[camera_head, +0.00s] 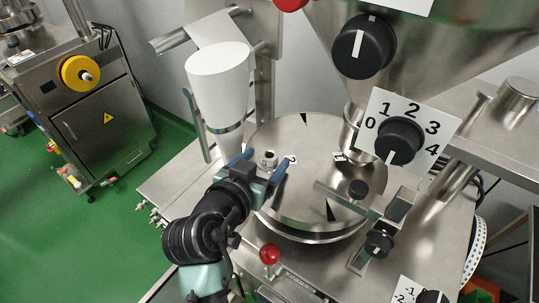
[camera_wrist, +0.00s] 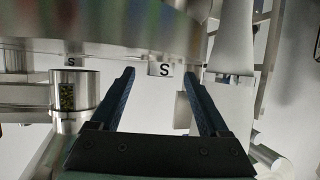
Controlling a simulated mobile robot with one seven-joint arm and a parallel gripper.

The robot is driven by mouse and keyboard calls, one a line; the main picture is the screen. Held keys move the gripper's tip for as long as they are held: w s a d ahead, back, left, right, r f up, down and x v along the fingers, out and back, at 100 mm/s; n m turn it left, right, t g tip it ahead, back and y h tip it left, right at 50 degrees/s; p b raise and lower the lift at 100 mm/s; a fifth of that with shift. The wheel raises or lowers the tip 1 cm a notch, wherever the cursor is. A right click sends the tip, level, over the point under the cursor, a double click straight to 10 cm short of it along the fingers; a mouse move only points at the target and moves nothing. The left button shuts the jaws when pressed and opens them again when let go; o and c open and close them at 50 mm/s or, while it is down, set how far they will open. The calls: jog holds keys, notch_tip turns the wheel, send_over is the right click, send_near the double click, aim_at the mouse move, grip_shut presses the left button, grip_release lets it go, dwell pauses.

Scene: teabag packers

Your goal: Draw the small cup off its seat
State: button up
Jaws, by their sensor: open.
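The small cup (camera_head: 268,158) is a short metal cylinder with a dark mark or opening on it. In the head view it stands on the round steel disc (camera_head: 308,205), near the disc's left edge. My gripper (camera_head: 268,158) is open, with its blue fingers reaching in from the front, one to each side of the cup in that view. I cannot tell whether they touch it. In the wrist view my gripper (camera_wrist: 160,75) has its fingers well apart with nothing held between them. I cannot make out the cup clearly there.
A white forming tube (camera_head: 218,80) stands behind and left of the gripper. The hopper's outlet (camera_head: 352,125) comes down over the disc's back right. A red-knobbed lever (camera_head: 269,254) stands in front.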

aim_at(265, 168)
jog(key=shift+w+d+f, duration=0.15)
jog(key=shift+w+f, duration=0.05)
jog(key=shift+w, duration=0.25)
grip_shut()
notch_tip(265, 168, up, 10)
jog(key=b, duration=0.2)
dwell(0.5)
